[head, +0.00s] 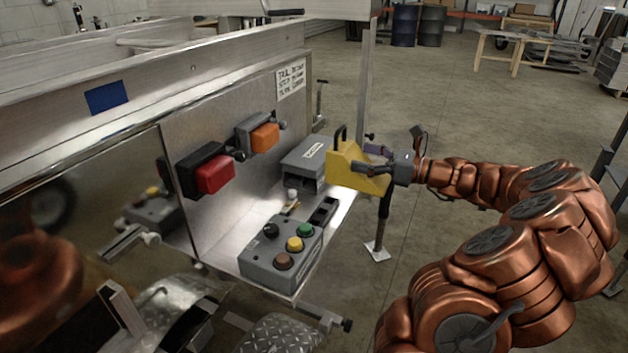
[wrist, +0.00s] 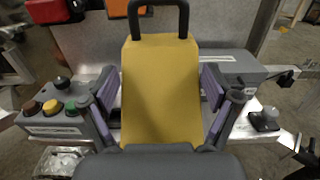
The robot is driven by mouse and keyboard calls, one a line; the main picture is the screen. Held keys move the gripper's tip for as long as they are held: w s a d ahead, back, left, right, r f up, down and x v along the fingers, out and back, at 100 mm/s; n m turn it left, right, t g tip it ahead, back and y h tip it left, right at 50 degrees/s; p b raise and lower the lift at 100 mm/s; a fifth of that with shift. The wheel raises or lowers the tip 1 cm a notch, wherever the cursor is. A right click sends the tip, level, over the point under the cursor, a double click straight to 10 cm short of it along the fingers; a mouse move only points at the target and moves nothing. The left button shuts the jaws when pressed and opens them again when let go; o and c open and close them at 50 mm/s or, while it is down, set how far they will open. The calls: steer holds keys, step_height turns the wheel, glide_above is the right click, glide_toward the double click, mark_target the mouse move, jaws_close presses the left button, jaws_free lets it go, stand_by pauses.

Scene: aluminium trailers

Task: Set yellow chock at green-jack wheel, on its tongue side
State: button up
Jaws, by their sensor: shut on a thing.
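The yellow chock (head: 352,166) is a wedge with a black loop handle on top. My gripper (head: 375,165) is shut on it and holds it up beside the trailer's metal shelf, apart from the floor. In the wrist view the chock (wrist: 161,90) stands between my two purple-padded fingers (wrist: 160,95), its sloping yellow face towards the camera and its handle at the far end. No green jack can be made out. A diamond-plate fender (head: 285,335) shows at the bottom of the head view; the wheel below it cannot be made out.
A grey box with coloured buttons (head: 282,255) and a grey case (head: 305,163) sit on the shelf. Red (head: 213,174) and orange (head: 264,137) lamps are on the panel. A dark jack post with a foot plate (head: 377,250) stands below the chock. Open floor lies beyond.

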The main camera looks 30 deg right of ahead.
mark_target(363, 181)
steer(key=w+a+f+b, duration=0.2)
steer(key=w+a+f, duration=0.2)
steer(key=w+a, duration=0.4)
steer(key=shift+a+f+b, duration=0.15)
steer(key=shift+f+b, duration=0.15)
steer(key=shift+b, duration=0.1)
steer(key=shift+f, duration=0.3)
steer(key=o, duration=1.4)
steer(key=shift+f, duration=0.1)
steer(key=shift+o, duration=0.2)
steer(key=v, duration=0.4)
steer(key=p+v, duration=0.1)
steer(key=v, duration=0.3)
steer(key=p+v, duration=0.1)
steer(key=v, duration=0.3)
steer(key=shift+r, duration=0.3)
